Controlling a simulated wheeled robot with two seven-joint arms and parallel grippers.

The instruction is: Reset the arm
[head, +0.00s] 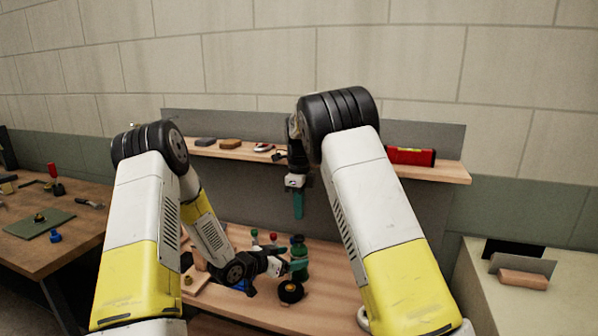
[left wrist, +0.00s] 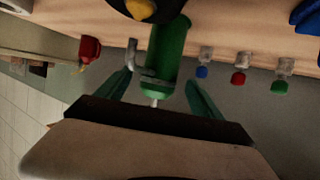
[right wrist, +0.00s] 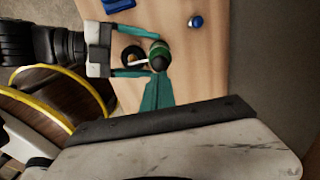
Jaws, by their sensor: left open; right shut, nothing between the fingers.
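My left gripper (head: 292,266) is low over the workbench, with its teal fingers open. A green cylindrical tool (head: 300,252) with a pale tip stands at these fingers. In the left wrist view the green tool (left wrist: 168,52) lies between the two spread fingers of my left gripper (left wrist: 165,95), with a gap on at least the right side. My right gripper (head: 298,205) hangs higher, pointing down in front of the grey back panel, its fingers shut and empty. In the right wrist view the shut right gripper (right wrist: 155,95) is just below the green tool's dark top (right wrist: 159,58).
A black roll (head: 290,292) with an orange centre sits on the workbench (head: 240,318). Several small coloured-capped items (left wrist: 240,76) stand behind. A shelf (head: 450,170) holds a red level (head: 410,156). A side table (head: 30,255) is left; a pale counter (head: 490,310) is right.

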